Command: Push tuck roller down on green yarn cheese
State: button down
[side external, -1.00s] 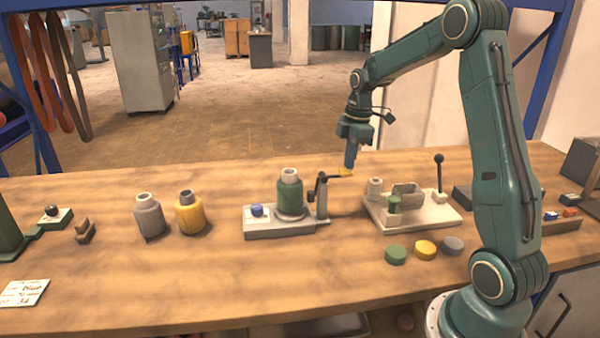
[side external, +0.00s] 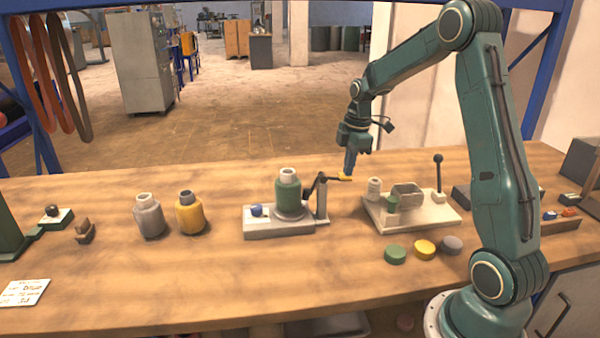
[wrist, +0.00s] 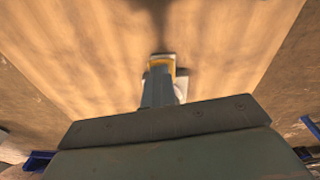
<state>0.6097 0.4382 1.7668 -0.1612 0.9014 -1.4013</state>
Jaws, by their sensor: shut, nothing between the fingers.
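The green yarn cheese (side external: 288,194) stands upright on a grey fixture (side external: 262,231), with a pale tube top showing. Just right of it, the dark tuck roller lever (side external: 320,181) is carried on a grey post (side external: 322,205). The lever's left end slopes down close to the cheese; I cannot tell whether it touches. Its yellow handle (side external: 345,177) points right. My gripper (side external: 349,171) is shut and empty, pointing down with its tips at the handle. In the wrist view, my gripper (wrist: 159,75) covers part of the yellow handle (wrist: 161,62).
A blue knob (side external: 257,210) sits on the fixture's left end. Grey (side external: 149,217) and yellow (side external: 190,213) yarn cheeses stand to the left. A pale tray (side external: 430,217) with small parts stands to the right, with green, yellow and grey discs before it. The front middle of the table is clear.

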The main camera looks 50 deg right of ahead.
jog(key=f, duration=0.2)
jog(key=shift+s+a+f, duration=0.2)
jog(key=shift+f, duration=0.15)
jog(key=d, duration=0.1)
jog(key=s+d+r, duration=0.1)
jog(key=shift+s+d, duration=0.3)
jog(key=shift+d, duration=0.05)
jog(key=shift+r, duration=0.2)
notch_tip(320, 180, up, 13)
jog(key=d, duration=0.1)
jog(key=shift+s+r, duration=0.2)
jog(key=shift+s, duration=0.2)
dwell(1.0)
